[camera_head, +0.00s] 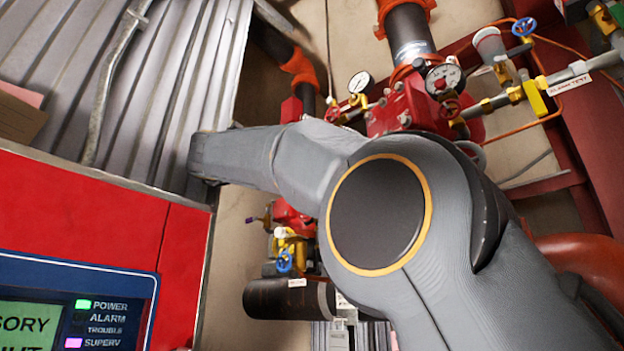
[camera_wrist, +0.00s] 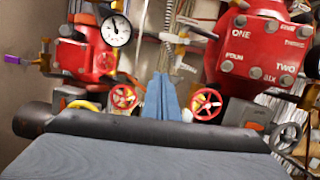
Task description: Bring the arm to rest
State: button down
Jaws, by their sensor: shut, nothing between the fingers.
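My arm crosses the middle of the head view, with a large round joint in front and a link reaching left. My gripper cannot be made out in that view. In the wrist view my gripper (camera_wrist: 164,82) shows as two blue-grey fingers standing together, shut and empty. Behind the fingers are red valve bodies, one on the left (camera_wrist: 85,55) and a larger one on the right (camera_wrist: 262,45). I cannot tell whether the fingers touch anything.
A red panel (camera_head: 85,205) with a lit display (camera_head: 28,325) stands at left, near corrugated metal (camera_head: 185,70). Behind my arm are a red valve (camera_head: 400,110), pressure gauges (camera_head: 443,78) and pipes. Red handwheels (camera_wrist: 206,103) sit close around the fingers in the wrist view.

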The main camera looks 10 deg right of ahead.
jog(key=shift+s+a+f, duration=0.1)
jog(key=shift+s+a, duration=0.25)
dwell(0.4)
